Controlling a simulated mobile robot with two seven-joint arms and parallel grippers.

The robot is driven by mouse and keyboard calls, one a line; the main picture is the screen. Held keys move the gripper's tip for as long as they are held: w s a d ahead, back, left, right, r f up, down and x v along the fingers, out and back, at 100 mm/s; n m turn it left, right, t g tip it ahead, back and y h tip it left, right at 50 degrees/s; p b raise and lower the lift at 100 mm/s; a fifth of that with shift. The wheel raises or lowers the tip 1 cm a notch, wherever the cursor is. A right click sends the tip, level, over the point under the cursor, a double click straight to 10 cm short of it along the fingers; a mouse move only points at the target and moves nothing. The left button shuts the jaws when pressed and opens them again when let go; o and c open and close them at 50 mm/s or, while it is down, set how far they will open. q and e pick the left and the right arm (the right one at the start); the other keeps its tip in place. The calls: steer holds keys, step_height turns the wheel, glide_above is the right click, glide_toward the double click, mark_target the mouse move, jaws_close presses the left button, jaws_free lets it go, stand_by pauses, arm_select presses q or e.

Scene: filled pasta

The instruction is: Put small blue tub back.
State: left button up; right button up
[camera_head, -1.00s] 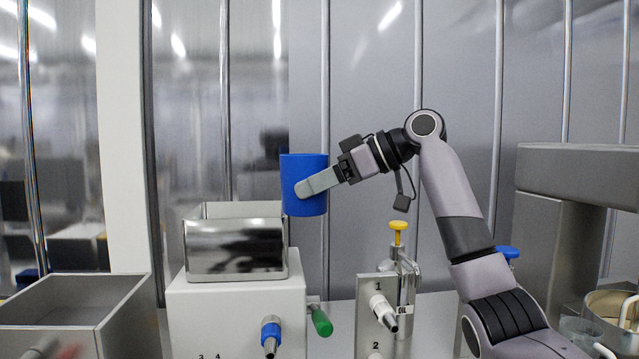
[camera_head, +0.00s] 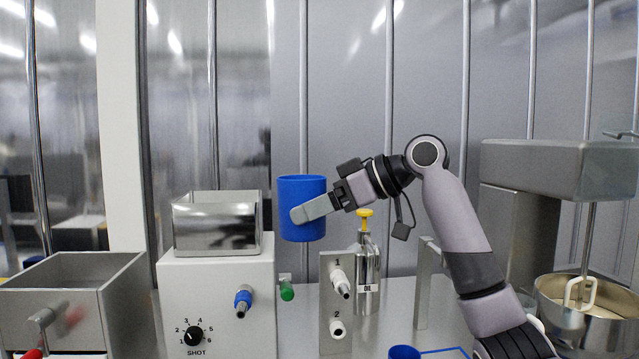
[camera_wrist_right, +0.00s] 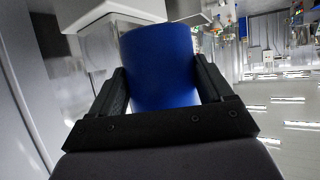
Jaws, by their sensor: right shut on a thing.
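The small blue tub (camera_head: 302,190) is held upright in the air by my right gripper (camera_head: 312,208), which comes in from the right and is shut on its side. The tub hangs to the right of the steel hopper on the white dosing machine, with the steel wall behind it. In the right wrist view the tub (camera_wrist_right: 160,65) sits between the two dark fingers (camera_wrist_right: 162,88). My left gripper is in neither view.
The white machine (camera_head: 215,285) with its steel hopper (camera_head: 215,225) stands left of the tub. A yellow-topped oil bottle (camera_head: 368,270) and a numbered valve plate (camera_head: 335,310) stand below the arm. A mixer with a steel bowl (camera_head: 560,305) is at right. A blue outline and blue round thing (camera_head: 404,352) show at the bottom edge.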

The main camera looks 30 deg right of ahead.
steer(key=s+a+f+m+t+h, duration=0.1)
steer(key=s+a+f, duration=0.3)
steer(key=f, duration=0.9)
steer(key=s+a+f+m+t+h, duration=0.1)
steer(key=s+a+f+m+h, duration=0.3)
steer(key=f, duration=0.9)
steer(key=s+a+f+m+h, duration=0.2)
steer(key=s+a+f, duration=0.2)
steer(key=s+f, duration=0.4)
step_height(320, 180, down, 5)
steer(key=shift+f+m+t+h, duration=0.1)
steer(key=shift+m+t+h, duration=0.3)
steer(key=shift+w+a, duration=0.1)
